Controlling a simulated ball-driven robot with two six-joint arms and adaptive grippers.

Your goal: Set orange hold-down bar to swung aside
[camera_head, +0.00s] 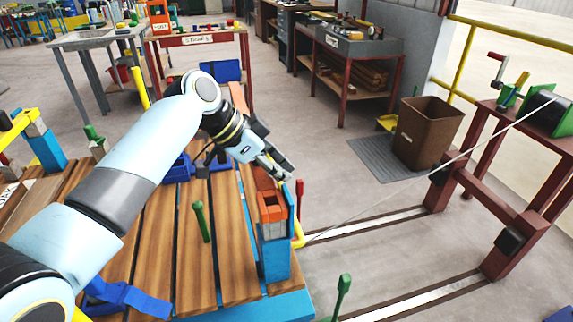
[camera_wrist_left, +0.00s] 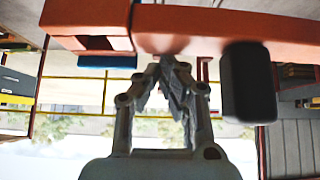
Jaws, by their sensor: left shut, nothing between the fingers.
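The orange hold-down bar (camera_wrist_left: 225,22) runs across the top of the left wrist view, with a black block (camera_wrist_left: 249,82) on it at the right. At its left end is an orange bracket (camera_wrist_left: 85,22) with a slot. In the head view the bracket (camera_head: 272,205) sits on a blue post (camera_head: 274,258) at the bench edge, and my arm hides much of the bar. My left gripper (camera_head: 288,176) is shut and empty, close beside the bar near the bracket; its fingertips (camera_wrist_left: 168,64) appear at the bar's edge, contact unclear. My right gripper is not visible.
The slatted wooden bench (camera_head: 235,265) carries a green peg (camera_head: 201,222) and blue straps (camera_head: 128,298). A yellow bracket (camera_head: 300,236) stands right of the post. Open floor lies right of the bench.

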